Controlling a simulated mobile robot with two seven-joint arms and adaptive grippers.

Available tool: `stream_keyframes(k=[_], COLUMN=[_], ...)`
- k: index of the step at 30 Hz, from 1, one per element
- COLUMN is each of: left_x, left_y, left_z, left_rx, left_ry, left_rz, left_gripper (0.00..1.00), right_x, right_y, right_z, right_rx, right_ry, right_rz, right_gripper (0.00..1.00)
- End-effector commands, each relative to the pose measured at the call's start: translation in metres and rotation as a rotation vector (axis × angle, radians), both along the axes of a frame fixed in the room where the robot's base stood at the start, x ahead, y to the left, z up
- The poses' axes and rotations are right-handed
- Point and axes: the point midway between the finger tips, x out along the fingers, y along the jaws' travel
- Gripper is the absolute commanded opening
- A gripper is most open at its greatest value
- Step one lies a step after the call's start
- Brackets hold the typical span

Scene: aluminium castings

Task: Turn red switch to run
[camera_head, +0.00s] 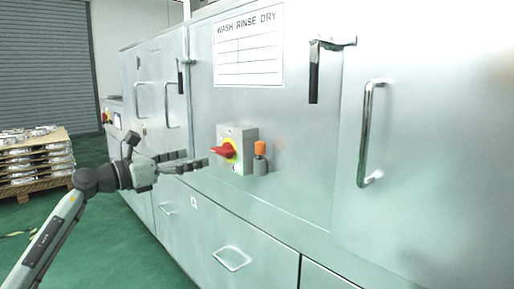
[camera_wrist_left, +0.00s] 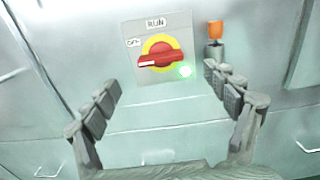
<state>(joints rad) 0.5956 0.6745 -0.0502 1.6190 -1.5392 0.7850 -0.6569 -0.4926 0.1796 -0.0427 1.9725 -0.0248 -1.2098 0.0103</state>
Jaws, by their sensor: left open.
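The red switch (camera_head: 224,151) is a rotary handle on a yellow disc, on a grey box fixed to the machine front. In the left wrist view the red handle (camera_wrist_left: 160,60) lies nearly level, its left end towards the OFF label (camera_wrist_left: 133,43). The RUN label (camera_wrist_left: 156,23) is above the disc. My left gripper (camera_head: 206,158) points at the switch from the left, just short of it. In the wrist view its open fingers (camera_wrist_left: 172,88) stand wide apart, below and to either side of the switch, with nothing between them. My right gripper is not in view.
An orange-topped fitting (camera_head: 260,158) stands just right of the switch box; a green light (camera_wrist_left: 185,71) glows on the box. Door handles (camera_head: 370,134) and a drawer handle (camera_head: 231,259) stick out from the machine. A loaded pallet (camera_head: 38,160) stands far left. Green floor is clear beside my arm.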

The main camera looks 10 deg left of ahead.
Motion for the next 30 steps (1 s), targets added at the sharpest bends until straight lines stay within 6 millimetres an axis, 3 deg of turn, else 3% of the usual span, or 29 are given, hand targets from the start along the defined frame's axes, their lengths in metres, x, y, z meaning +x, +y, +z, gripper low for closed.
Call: stream_keyframes(k=[5,9,18,28,30], left_x=[0.01,0.027,0.058,0.062,0.062], left_y=[-0.003,-0.018,-0.042,-0.045,-0.045], left_z=[0.002,0.003,0.001,0.0,0.0], left_rx=[0.048,0.043,0.044,0.045,0.045], left_ry=[0.0,0.002,0.001,0.002,0.002], left_rz=[0.0,-0.002,-0.001,0.0,0.0], left_gripper=[0.86,0.86,0.86,0.86,0.8], right_x=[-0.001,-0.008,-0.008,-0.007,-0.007], right_y=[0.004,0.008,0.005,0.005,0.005], right_z=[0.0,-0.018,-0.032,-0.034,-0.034], right_rx=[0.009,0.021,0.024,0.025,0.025], right_ry=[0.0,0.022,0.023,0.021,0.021], right_rz=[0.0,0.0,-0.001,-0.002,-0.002], right_gripper=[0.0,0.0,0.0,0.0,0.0])
